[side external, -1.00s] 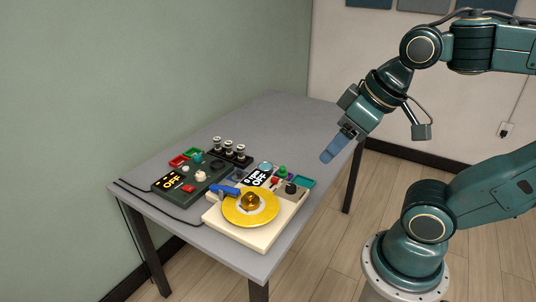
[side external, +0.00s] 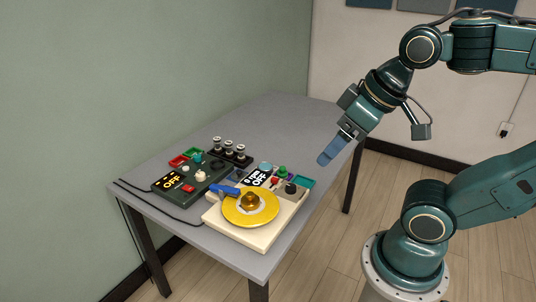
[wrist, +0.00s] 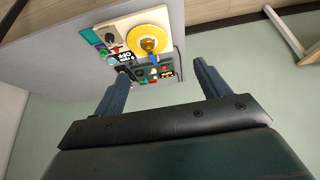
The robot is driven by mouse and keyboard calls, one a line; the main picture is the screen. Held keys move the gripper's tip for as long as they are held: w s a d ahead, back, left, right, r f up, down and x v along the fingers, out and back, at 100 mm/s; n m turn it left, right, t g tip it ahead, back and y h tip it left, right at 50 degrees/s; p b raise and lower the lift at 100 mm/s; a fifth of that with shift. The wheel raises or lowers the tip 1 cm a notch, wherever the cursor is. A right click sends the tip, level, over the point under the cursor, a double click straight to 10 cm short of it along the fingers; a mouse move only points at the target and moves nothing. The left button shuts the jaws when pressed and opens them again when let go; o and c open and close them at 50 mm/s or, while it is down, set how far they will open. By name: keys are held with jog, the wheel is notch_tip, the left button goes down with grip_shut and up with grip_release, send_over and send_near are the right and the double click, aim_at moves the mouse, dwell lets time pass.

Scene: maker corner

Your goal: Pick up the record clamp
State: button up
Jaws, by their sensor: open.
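The record clamp appears to be the brass-coloured knob (side external: 250,201) at the centre of the yellow record (side external: 237,217) on the cream turntable (side external: 258,239). In the wrist view the clamp (wrist: 149,44) is small, near the top centre, on the yellow record (wrist: 160,37). My gripper (side external: 328,159) is well above the table, to the right of and apart from the turntable. In the wrist view my gripper (wrist: 161,69) shows two blue fingers spread wide with nothing between them.
A blue tonearm piece (side external: 224,190) lies beside the record. A dark green control box (side external: 190,180) marked OFF stands to the left. A black rack (side external: 230,154) with several pegs is behind it. The table's far part (side external: 285,115) is clear.

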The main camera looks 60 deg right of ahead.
jog(key=shift+w, duration=0.15)
jog(key=n+g, duration=0.2)
jog(key=g, duration=0.4)
send_over(251, 194)
notch_tip(251, 194, down, 15)
jog(key=shift+w+f, duration=0.1)
jog(key=shift+f, duration=0.25)
notch_tip(251, 194, down, 8)
jog(key=shift+f, duration=0.3)
jog(key=shift+f, duration=0.1)
